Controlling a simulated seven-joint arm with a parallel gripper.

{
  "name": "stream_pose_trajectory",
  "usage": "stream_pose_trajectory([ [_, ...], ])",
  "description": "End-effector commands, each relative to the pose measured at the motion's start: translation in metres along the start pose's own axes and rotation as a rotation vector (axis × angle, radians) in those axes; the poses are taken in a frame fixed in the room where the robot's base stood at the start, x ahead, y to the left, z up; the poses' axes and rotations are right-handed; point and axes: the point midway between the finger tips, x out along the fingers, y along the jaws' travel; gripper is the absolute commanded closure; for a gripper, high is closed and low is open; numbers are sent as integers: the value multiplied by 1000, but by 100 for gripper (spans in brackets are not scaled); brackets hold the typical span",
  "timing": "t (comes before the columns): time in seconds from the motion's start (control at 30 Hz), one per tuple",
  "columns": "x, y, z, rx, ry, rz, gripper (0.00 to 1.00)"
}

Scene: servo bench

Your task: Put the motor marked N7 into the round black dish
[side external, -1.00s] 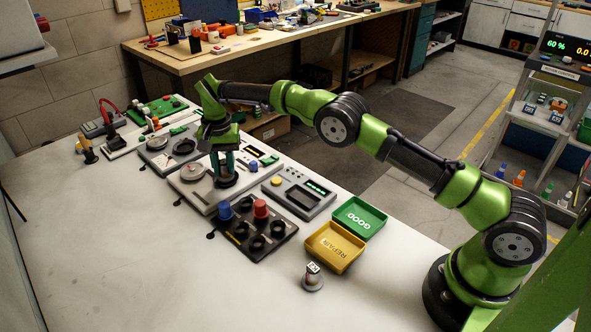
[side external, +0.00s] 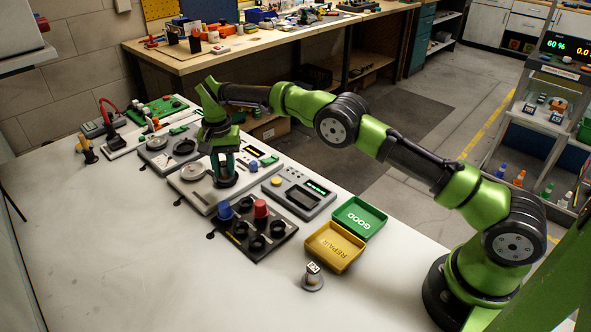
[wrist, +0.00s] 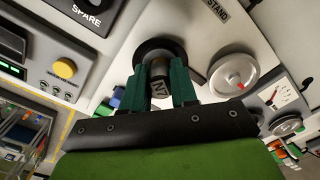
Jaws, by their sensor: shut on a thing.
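The motor marked N7 (wrist: 158,77) is a dark cylinder between my gripper's green fingers in the wrist view, with its label facing the camera. My gripper (wrist: 160,82) is shut on it. The round black dish (wrist: 148,51) shows as a dark ring around the motor's far end, on the grey station marked STAND. In the side view my gripper (side external: 225,168) points down over the black dish (side external: 226,182), and the fingers hide most of the motor. I cannot tell whether the motor touches the dish floor.
A black holder (side external: 262,232) with a blue and a red motor stands in front. A green GOOD tray (side external: 372,216) and a yellow REPAIR tray (side external: 334,247) lie to the right. A pale dial (side external: 191,172) sits left of the dish. The bench's front left is clear.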

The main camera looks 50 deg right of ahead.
Motion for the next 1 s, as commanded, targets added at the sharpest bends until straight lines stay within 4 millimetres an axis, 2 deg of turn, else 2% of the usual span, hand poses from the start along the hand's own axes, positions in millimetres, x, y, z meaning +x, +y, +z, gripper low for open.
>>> stream_pose_trajectory([
  [0.23, 2, 0, 0, 0, 0, 0, 100],
  [0.27, 2, 0, 0, 0, 0, 0, 69],
  [0.43, 2, 0, 0, 0, 0, 0, 43],
  [1.0, -2, 0, 0, 0, 0, 0, 43],
])
